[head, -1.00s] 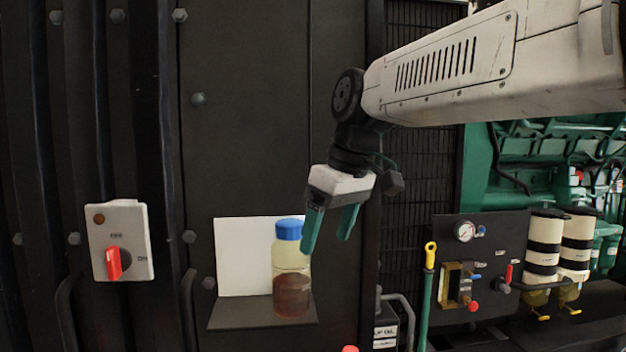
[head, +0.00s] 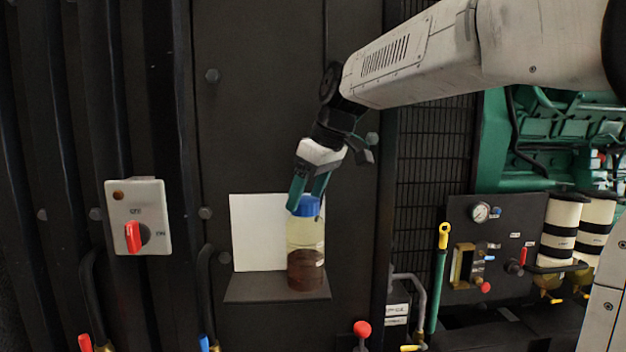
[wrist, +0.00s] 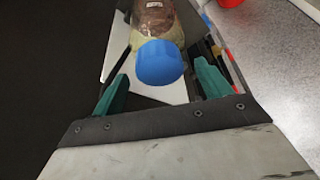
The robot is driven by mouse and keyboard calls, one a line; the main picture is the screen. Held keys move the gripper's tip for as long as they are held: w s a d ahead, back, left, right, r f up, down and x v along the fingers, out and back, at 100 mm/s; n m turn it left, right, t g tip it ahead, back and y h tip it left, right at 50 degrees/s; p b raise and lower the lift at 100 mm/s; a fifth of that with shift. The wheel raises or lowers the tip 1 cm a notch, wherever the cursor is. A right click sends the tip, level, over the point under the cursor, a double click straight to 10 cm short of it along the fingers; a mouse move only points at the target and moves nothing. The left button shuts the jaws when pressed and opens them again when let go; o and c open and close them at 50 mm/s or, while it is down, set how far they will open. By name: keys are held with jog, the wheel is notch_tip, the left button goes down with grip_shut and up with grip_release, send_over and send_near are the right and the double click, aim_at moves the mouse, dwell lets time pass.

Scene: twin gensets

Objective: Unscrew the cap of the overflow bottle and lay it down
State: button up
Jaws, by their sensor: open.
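The overflow bottle (head: 306,240) stands upright on a small dark shelf (head: 262,289) in the head view, with dark brown liquid in its lower part. Its blue cap (head: 307,206) is on top of the bottle. My gripper (head: 308,197) is open, its green fingers pointing down at the cap. In the wrist view the cap (wrist: 159,63) lies ahead of and between the open fingers (wrist: 160,88), with a gap on both sides. I see no finger touching it. The bottle (wrist: 156,22) shows behind the cap.
A white panel (head: 258,232) stands behind the bottle. A switch box with a red knob (head: 137,217) is at the left. A red-topped knob (head: 362,329) is below the shelf at the right. A gauge panel (head: 488,250) is farther right. The shelf left of the bottle is clear.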

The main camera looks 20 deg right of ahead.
jog(key=c, duration=1.1)
jog(key=shift+o, duration=0.2)
jog(key=n+g+y, duration=0.1)
jog(key=n, duration=0.3)
jog(key=shift+w+d+r+n, duration=0.1)
jog(key=shift+n, duration=0.2)
